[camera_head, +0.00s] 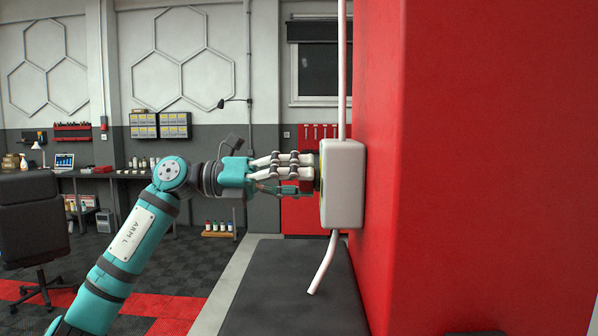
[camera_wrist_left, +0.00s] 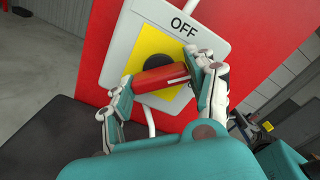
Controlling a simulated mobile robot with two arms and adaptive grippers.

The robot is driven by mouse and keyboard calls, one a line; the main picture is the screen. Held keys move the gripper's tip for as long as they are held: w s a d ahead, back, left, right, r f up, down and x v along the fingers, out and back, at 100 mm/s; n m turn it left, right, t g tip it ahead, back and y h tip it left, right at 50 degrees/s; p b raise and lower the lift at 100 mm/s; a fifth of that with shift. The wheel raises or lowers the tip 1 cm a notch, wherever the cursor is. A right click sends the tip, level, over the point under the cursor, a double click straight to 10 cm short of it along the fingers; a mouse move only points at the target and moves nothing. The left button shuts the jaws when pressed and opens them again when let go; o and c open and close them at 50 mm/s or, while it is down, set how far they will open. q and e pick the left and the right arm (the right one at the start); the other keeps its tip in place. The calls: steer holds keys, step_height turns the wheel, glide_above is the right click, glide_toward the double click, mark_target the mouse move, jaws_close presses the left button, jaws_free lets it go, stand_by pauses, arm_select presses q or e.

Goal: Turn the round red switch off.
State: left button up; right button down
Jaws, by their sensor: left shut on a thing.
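The round red switch (camera_wrist_left: 160,79) sits on a yellow plate (camera_wrist_left: 155,45) on a pale box marked OFF at its top edge. In the left wrist view its handle bar lies between the fingers of my left gripper (camera_wrist_left: 158,84), which is shut on it. The bar is tilted a little from the OFF label's line. In the head view the switch box (camera_head: 343,184) shows from the side on the red wall, and my left gripper (camera_head: 312,172) reaches its left face. The switch itself is mostly hidden there by the fingers. My right gripper is not in view.
The large red wall (camera_head: 480,150) fills the right side. A white pipe (camera_head: 341,70) runs above the box, and a bent one (camera_head: 323,262) hangs below. A dark flat surface (camera_head: 285,280) lies beneath. A chair (camera_head: 32,225) and workbench stand far left.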

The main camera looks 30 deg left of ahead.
arm_select(q)
steer(key=n+p, duration=0.1)
steer(key=n, duration=0.1)
steer(key=n+p, duration=0.1)
steer(key=n, duration=0.1)
steer(key=shift+r+n+p, duration=0.2)
steer(key=shift+n+p, duration=0.1)
steer(key=shift+f+n+p, duration=0.15)
steer(key=shift+n+p, duration=1.15)
steer(key=shift+n, duration=0.8)
steer(key=o, duration=1.2)
steer(key=shift+a, duration=0.1)
